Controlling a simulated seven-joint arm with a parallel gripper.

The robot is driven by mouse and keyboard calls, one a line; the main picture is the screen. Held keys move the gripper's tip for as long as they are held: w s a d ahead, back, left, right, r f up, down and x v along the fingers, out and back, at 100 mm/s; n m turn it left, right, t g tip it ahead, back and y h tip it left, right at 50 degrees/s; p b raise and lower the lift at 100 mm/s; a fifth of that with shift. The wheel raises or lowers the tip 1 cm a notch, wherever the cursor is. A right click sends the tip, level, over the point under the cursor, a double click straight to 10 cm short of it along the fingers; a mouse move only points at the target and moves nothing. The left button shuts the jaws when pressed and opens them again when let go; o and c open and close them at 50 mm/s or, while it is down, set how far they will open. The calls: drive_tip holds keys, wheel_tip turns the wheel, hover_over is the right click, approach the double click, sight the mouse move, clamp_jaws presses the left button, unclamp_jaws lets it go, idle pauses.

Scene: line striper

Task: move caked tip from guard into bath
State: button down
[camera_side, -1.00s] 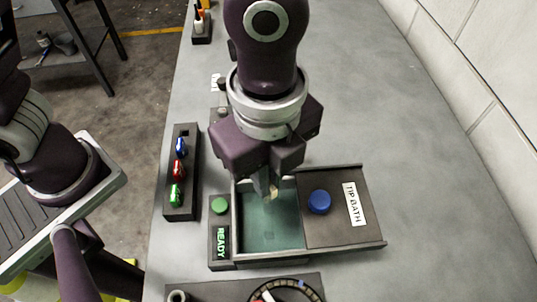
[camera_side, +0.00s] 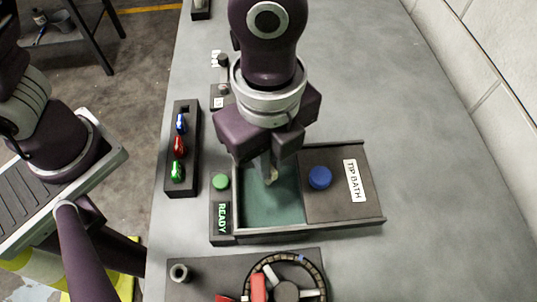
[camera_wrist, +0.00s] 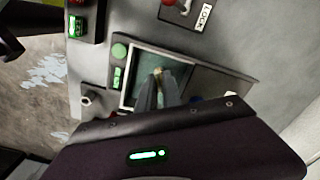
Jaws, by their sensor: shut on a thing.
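My gripper (camera_side: 268,168) is shut on a small pale caked tip (camera_side: 273,178), mostly hidden between the fingers. It points down over the open part of the tip bath (camera_side: 262,212), a dark-framed tray with a green inside. In the wrist view the pale tip (camera_wrist: 158,71) shows at the finger ends, over the bath opening (camera_wrist: 145,58). I cannot tell whether it touches the bath's floor. The dark lid (camera_side: 336,205) with a blue knob (camera_side: 320,177) and a TIP BATH label lies over the bath's right half. I cannot identify the guard with certainty.
A green button (camera_side: 220,181) and a lit READY sign (camera_side: 222,217) adjoin the bath's left side. A rack (camera_side: 182,187) with blue, red and green pieces stands further left. A dark board with a ringed wheel (camera_side: 283,258) lies in front. The right bench is clear.

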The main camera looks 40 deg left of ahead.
drive_tip(key=shift+f, duration=2)
idle(0.8)
drive_tip(key=c, duration=1.1)
unclamp_jaws()
drive_tip(key=shift+r, duration=0.1)
drive_tip(key=shift+r, duration=3.4)
drive_tip(key=w+a+r+n+t, duration=0.25)
drive_tip(key=a+r+n, duration=0.4)
drive_tip(key=a, duration=0.35)
drive_tip(key=s+a+r+n+t, duration=0.1)
drive_tip(key=s+a+n, duration=0.1)
drive_tip(key=a+n, duration=0.2)
drive_tip(key=s+a+r+n+t, duration=0.1)
drive_tip(key=s+a+n, duration=0.2)
drive_tip(key=a+n, duration=0.2)
drive_tip(key=s+a+r+n+t, duration=0.1)
drive_tip(key=s+a+n, duration=0.1)
drive_tip(key=a+n, duration=0.3)
drive_tip(key=shift+s+a+r+n, duration=0.15)
drive_tip(key=shift+a+r+n, duration=0.15)
drive_tip(key=shift+a, duration=0.25)
